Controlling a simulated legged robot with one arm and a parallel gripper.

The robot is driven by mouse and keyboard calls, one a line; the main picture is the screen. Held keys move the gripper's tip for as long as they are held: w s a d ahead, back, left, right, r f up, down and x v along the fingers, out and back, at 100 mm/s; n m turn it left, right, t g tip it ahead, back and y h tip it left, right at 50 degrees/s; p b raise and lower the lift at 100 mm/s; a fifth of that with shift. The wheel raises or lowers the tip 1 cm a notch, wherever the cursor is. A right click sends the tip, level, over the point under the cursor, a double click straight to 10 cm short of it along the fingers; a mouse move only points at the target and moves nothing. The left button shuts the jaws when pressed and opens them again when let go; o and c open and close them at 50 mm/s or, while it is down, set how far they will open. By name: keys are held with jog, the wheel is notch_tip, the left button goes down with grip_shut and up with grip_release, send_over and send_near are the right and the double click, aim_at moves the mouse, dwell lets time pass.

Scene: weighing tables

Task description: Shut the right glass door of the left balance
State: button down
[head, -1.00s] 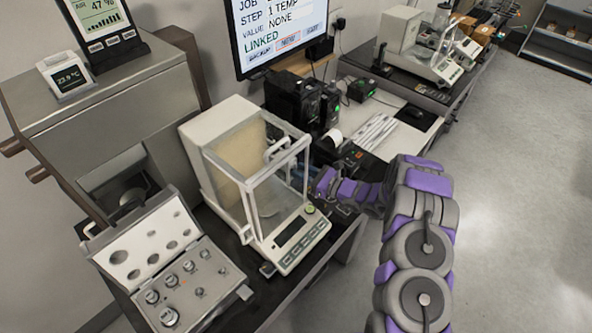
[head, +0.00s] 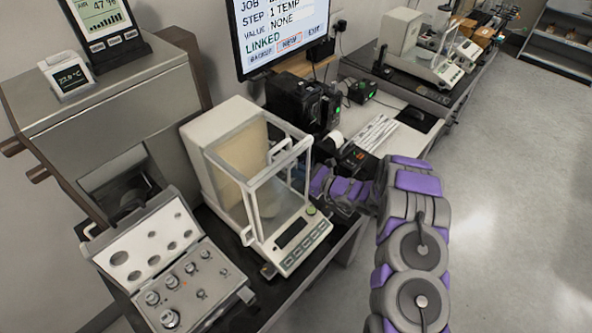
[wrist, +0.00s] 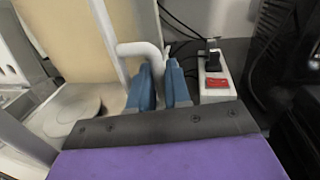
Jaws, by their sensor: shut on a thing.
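The left balance (head: 222,135) stands on the near table, with a white frame, clear panes and a cream back wall. Its round pan shows in the wrist view (wrist: 72,112). The right glass door has a white bent handle (wrist: 138,48), joined to a slim white upright (wrist: 106,35). My gripper (wrist: 160,82) has its blue fingers shut on the lower part of this handle. In the head view, the gripper is at the balance's right side, mostly hidden by the frame. How far the door stands open is hard to tell.
An open weight case (head: 165,255) lies left of the balance. A black printer-like device (head: 300,100) and a small box with a red switch (wrist: 214,82) stand behind and to the right. A second balance (head: 435,65) is farther back. Floor at the right is clear.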

dwell(0.3)
jog(key=s+p+v, duration=0.1)
jog(key=v, duration=0.7)
jog(key=shift+s+a, duration=0.25)
jog(key=shift+s, duration=0.05)
jog(key=shift+f, duration=0.1)
jog(key=c, duration=1.4)
grip_release()
jog(key=shift+d, duration=0.1)
jog(key=shift+o, duration=0.4)
jog(key=shift+d, duration=0.15)
jog(key=p+v, duration=0.2)
jog(key=v, duration=1.5)
jog(key=shift+d, duration=0.25)
